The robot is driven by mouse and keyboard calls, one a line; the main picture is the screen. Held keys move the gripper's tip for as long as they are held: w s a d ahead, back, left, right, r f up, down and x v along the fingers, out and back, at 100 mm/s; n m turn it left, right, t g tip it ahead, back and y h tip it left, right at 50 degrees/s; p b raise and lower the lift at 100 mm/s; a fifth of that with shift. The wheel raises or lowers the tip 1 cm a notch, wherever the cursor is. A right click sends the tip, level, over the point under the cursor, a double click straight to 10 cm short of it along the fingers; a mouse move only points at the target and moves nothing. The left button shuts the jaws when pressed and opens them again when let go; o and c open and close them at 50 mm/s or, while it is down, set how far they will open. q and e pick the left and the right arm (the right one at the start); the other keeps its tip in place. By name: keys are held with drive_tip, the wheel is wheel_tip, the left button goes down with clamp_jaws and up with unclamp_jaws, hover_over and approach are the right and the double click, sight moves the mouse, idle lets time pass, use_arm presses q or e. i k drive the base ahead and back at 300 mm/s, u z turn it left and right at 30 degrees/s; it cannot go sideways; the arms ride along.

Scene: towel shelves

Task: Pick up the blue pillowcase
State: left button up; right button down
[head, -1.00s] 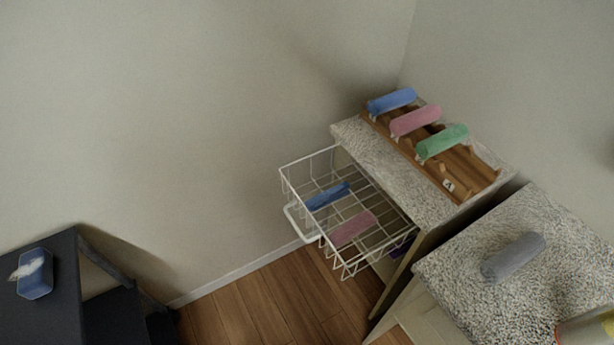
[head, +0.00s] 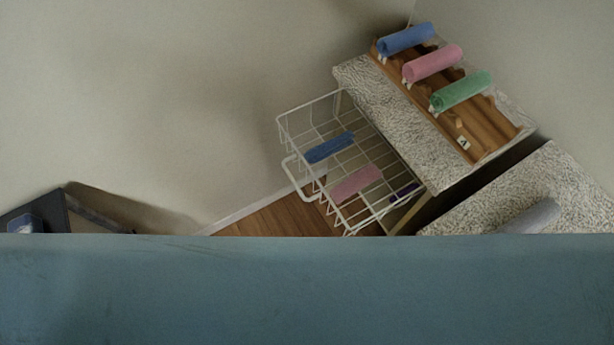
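Two rolled blue cloths show in the head view, and I cannot tell which is the pillowcase. One blue roll (head: 329,148) lies in the pulled-out white wire basket (head: 308,103), up-left of a pink roll (head: 356,183). The other blue roll (head: 406,39) lies at the far end of a wooden rack (head: 450,124), followed by a pink roll (head: 433,63) and a green roll (head: 461,90). Neither of my grippers is in view.
A large teal-blue surface (head: 300,290) fills the bottom of the view and hides the lower area. A speckled cabinet top (head: 392,112) bears the rack. A second speckled top (head: 562,172) holds a grey roll (head: 532,216). A dark shelf (head: 66,206) stands at left.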

sight(315, 155)
drive_tip(key=u, duration=0.8)
drive_tip(key=k, duration=0.65)
drive_tip(key=u, duration=0.05)
